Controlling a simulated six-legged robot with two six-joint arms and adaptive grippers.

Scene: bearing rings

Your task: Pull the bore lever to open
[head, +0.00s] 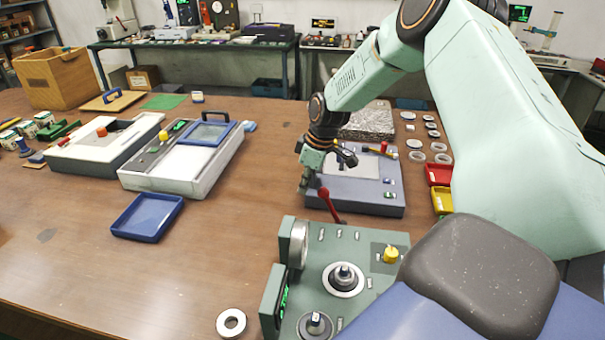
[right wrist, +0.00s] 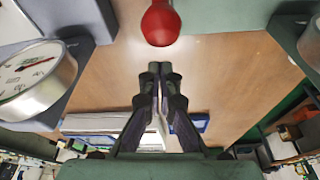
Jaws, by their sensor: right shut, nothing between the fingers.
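The red-handled lever (head: 328,203) stands at the back edge of the green bore machine (head: 350,250). Its red knob shows in the right wrist view (right wrist: 160,22) at the top middle. My right gripper (head: 305,186) is shut and empty, just left of the knob in the head view. In the right wrist view its closed fingertips (right wrist: 160,72) point towards the knob, with a visible gap in the picture between them. The fingers are not around the lever. My left gripper is not in view.
The round dial (head: 299,244) sits on the green machine's left side. A grey-blue station (head: 365,195) stands close behind the lever. A blue tray (head: 147,217) and a white station (head: 185,160) are left. A metal ring (head: 231,322) lies in front. Bare table lies between.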

